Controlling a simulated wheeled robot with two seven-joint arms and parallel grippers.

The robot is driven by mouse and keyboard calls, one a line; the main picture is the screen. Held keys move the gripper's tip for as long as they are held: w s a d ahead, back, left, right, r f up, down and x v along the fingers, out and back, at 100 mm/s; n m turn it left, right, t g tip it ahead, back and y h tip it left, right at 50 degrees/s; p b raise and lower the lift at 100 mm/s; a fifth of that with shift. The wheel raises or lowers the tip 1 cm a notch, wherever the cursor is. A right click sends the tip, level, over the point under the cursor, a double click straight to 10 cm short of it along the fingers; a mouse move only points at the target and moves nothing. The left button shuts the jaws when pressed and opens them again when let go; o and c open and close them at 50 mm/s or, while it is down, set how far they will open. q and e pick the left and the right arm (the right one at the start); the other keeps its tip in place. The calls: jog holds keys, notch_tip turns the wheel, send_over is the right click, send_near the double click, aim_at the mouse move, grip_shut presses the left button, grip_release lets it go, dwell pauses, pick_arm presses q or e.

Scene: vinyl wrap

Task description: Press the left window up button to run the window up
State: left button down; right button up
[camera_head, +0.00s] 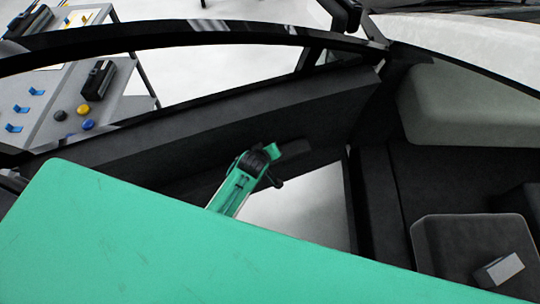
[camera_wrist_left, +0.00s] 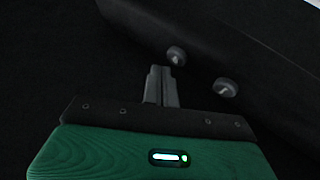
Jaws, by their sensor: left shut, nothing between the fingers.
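In the left wrist view, two round grey buttons with small pale marks stand on a dark door panel (camera_wrist_left: 262,66). One button (camera_wrist_left: 176,55) is just beyond my fingertips, slightly right. The other button (camera_wrist_left: 225,88) is farther right and lower in the picture. I cannot tell which is the up button. My left gripper (camera_wrist_left: 161,72) is shut and empty, its tips close to the first button; contact cannot be told. In the head view my left arm reaches toward the car door (camera_head: 215,140), and the buttons cannot be made out. My right gripper is out of view.
The window opening (camera_head: 220,75) lies above the door; I cannot tell whether glass fills it. Outside stands a workbench (camera_head: 45,130) with coloured knobs. A dark grey seat (camera_head: 455,245) is at the right. A large green surface, perhaps mine, covers the foreground.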

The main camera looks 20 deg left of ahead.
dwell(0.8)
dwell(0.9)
pick_arm(q)
jog(key=shift+f, duration=0.2)
jog(key=shift+f, duration=0.2)
